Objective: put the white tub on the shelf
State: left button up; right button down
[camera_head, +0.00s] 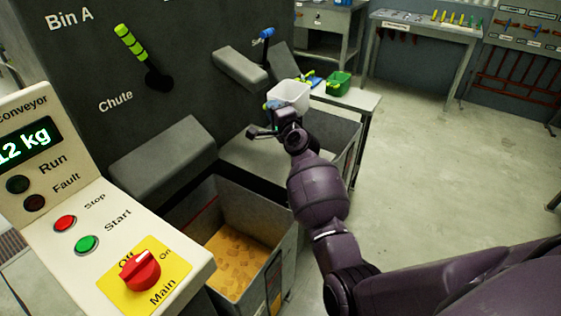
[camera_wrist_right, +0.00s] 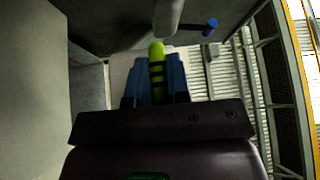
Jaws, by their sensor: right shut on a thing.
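The white tub (camera_head: 290,93) is an open, pale box at the end of my right arm, by the machine's side. My right gripper (camera_head: 273,106) is at its near side, and its wrist hides the tub's lower part. In the right wrist view, the blue fingers of my right gripper (camera_wrist_right: 157,78) are shut on a yellow-green, black-banded handle (camera_wrist_right: 157,65), apparently the tub's. A low, pale shelf (camera_head: 352,98) stands just right of the tub. Whether the tub touches anything below cannot be told. My left gripper is not in view.
A green tub (camera_head: 339,83) stands on the pale shelf, with yellow and blue pieces beside it. The dark machine (camera_head: 200,80) has protruding housings and a chute lever (camera_head: 130,45). A grey bin (camera_head: 270,255) holds yellowish flakes. The floor (camera_head: 430,160) at right is clear.

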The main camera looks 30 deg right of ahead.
notch_tip(320, 180, down, 18)
jog(key=b, duration=0.8)
jog(key=shift+s+f, duration=0.1)
jog(key=shift+f, duration=0.05)
jog(key=shift+f+b, duration=0.35)
jog(key=shift+f, duration=0.15)
jog(key=shift+r, duration=0.35)
jog(key=shift+f, duration=0.35)
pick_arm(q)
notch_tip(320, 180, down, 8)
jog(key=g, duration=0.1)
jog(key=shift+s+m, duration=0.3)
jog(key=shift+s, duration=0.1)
pick_arm(e)
jog(key=c, duration=1.1)
grip_release()
jog(key=shift+r, duration=0.1)
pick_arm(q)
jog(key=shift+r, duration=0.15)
